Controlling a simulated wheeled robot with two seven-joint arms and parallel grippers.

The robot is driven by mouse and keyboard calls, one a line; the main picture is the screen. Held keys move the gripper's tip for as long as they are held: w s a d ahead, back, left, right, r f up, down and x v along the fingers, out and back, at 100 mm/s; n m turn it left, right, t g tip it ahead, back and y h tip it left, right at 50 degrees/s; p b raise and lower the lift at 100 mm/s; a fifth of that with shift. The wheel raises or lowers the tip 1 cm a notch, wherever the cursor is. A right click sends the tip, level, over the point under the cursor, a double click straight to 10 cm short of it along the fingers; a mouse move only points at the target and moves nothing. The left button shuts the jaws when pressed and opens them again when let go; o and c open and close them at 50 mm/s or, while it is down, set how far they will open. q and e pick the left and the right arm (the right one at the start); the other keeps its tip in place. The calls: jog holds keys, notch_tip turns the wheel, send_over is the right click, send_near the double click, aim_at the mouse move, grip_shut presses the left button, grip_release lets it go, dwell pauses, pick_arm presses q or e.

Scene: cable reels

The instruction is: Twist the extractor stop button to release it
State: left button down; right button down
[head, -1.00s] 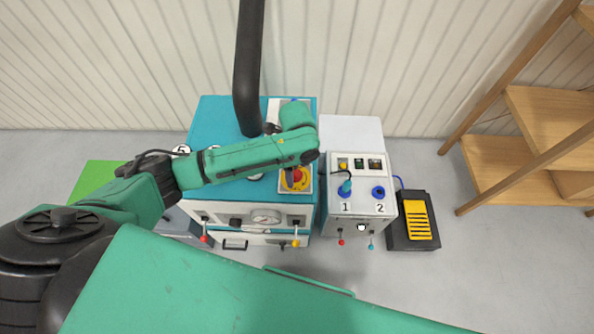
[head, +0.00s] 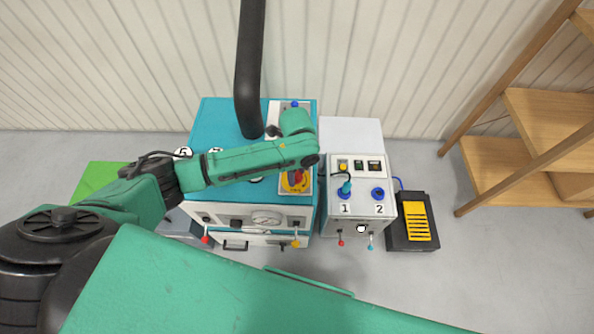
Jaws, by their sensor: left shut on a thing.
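The red stop button (head: 297,176) sits on a yellow plate (head: 291,187) at the right side of the teal cabinet top (head: 215,118). My left arm comes in from the left across the cabinet, its wrist just above the button. My left gripper (head: 299,172) points down under the wrist and is shut on the red button. Its fingers are mostly hidden by the wrist and show only as small dark parts beside the red. My right gripper is not in view.
A black duct (head: 249,65) rises from the cabinet behind my arm. A green block (head: 95,181) lies left.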

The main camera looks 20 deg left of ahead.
pick_arm(q)
jog(key=m+p, duration=0.2)
jog(key=m, duration=0.1)
jog(key=shift+r, duration=0.2)
jog(key=m+p, duration=0.1)
jog(key=m, duration=0.1)
jog(key=shift+s+m+p, duration=0.1)
jog(key=shift+m+p, duration=0.2)
jog(key=shift+p, duration=0.05)
jog(key=shift+f+m, duration=0.15)
jog(key=shift+m, duration=0.45)
jog(key=shift+f, duration=0.1)
jog(key=shift+c, duration=1.4)
grip_release()
notch_tip(320, 180, up, 15)
jog(key=shift+f+p, duration=0.2)
jog(key=shift+p, duration=0.2)
